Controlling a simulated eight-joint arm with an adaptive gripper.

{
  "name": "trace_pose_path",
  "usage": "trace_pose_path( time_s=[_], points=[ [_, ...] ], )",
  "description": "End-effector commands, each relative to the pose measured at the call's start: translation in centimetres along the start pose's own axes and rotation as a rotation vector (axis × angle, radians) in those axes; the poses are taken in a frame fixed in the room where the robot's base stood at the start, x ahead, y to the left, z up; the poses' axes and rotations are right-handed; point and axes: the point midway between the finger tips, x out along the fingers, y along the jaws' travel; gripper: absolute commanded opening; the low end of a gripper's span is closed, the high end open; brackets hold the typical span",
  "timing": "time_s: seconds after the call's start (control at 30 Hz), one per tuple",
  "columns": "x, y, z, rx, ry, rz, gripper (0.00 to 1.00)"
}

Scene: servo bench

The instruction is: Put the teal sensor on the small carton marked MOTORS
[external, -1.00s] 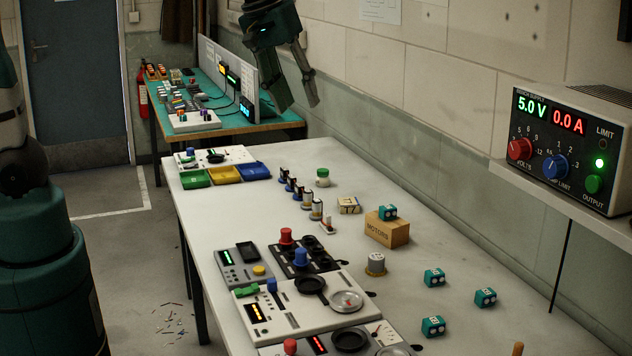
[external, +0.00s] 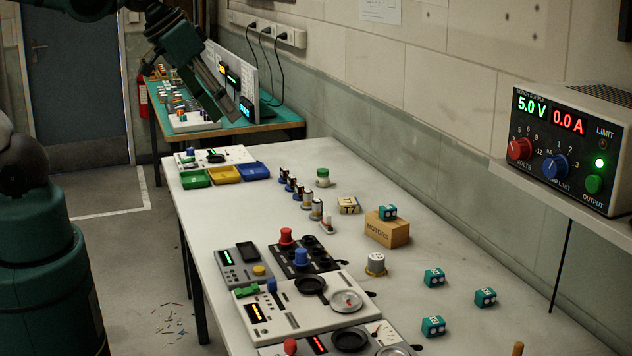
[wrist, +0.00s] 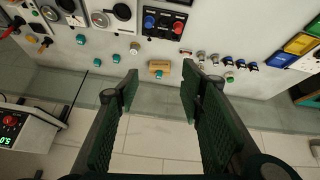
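The small carton marked MOTORS (external: 386,231) stands on the white bench near its wall side. A teal sensor (external: 388,212) sits on top of the carton, and the carton with it also shows in the wrist view (wrist: 159,65). Three other teal sensors lie on the bench to the right: one (external: 434,277), one (external: 485,297) and one (external: 433,326). My gripper (external: 224,107) is high above the bench's far end, well away from the carton. In the wrist view my gripper (wrist: 160,82) has its fingers wide apart with nothing between them.
Control panels (external: 300,305) fill the bench's left side. The power supply (external: 570,150) sits on a shelf at right. Bare bench lies around the loose sensors.

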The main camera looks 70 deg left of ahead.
Motion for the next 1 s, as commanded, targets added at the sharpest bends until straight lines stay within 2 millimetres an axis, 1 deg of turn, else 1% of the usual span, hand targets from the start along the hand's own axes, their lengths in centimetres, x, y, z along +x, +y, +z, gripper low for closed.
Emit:
trace_pose_path(
  time_s=[0.03,0.1,0.2,0.33,0.5,0.83,1.0],
  points=[
    [-0.1,-0.1,0.9,0.024,0.011,0.002,0.39],
    [-0.3,-0.2,1.9,0.059,0.024,0.004,0.39],
    [-0.4,-0.3,2.9,0.1,0.04,0.005,0.39],
    [-0.5,-0.5,3.8,0.136,0.054,0.006,0.39],
    [-0.5,-0.5,4.2,0.153,0.061,0.006,0.39],
    [-0.5,-0.5,4.2,0.153,0.061,0.006,0.39],
    [0.2,-0.6,4.6,0.153,0.061,0.006,0.39]
  ],
)
